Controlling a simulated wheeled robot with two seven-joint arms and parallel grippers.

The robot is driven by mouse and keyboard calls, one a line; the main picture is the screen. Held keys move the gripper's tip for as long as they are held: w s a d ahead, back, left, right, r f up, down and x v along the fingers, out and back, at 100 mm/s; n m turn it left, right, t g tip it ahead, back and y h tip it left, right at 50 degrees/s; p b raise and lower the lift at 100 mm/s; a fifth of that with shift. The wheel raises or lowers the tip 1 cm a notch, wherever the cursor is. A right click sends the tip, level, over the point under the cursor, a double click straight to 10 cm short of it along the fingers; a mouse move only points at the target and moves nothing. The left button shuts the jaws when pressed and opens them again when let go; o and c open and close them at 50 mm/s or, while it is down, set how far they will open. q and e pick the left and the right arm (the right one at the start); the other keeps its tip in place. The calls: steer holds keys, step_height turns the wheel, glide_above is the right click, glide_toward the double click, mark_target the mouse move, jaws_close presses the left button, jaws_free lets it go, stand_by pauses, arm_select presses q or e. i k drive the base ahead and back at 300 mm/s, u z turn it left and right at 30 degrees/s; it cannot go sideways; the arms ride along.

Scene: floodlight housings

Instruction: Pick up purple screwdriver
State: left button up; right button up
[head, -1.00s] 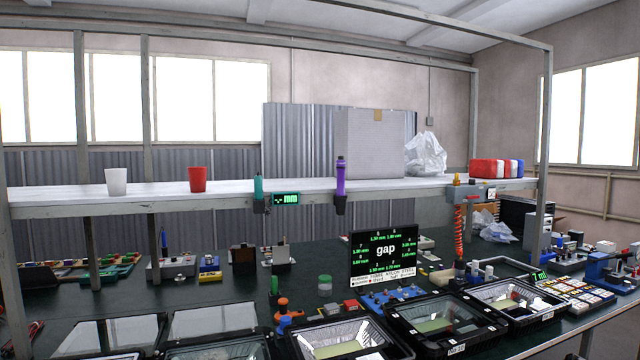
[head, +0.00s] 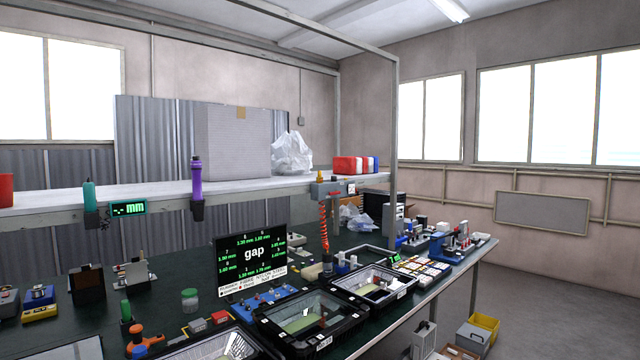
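The purple screwdriver (head: 196,180) stands upright in a dark holder on the front edge of the white shelf, left of the middle in the head view. Its lower end is hidden in the holder. A teal screwdriver (head: 89,195) stands in a similar holder to its left, beside a green "mm" display (head: 128,208). Neither of my grippers shows in the head view.
The shelf (head: 150,192) carries a large grey box (head: 238,145) and a clear plastic bag (head: 291,152). Open floor (head: 540,290) lies at the right.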

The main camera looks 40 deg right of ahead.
mark_target(196, 166)
steer(key=z, duration=0.95)
steer(key=i, duration=1)
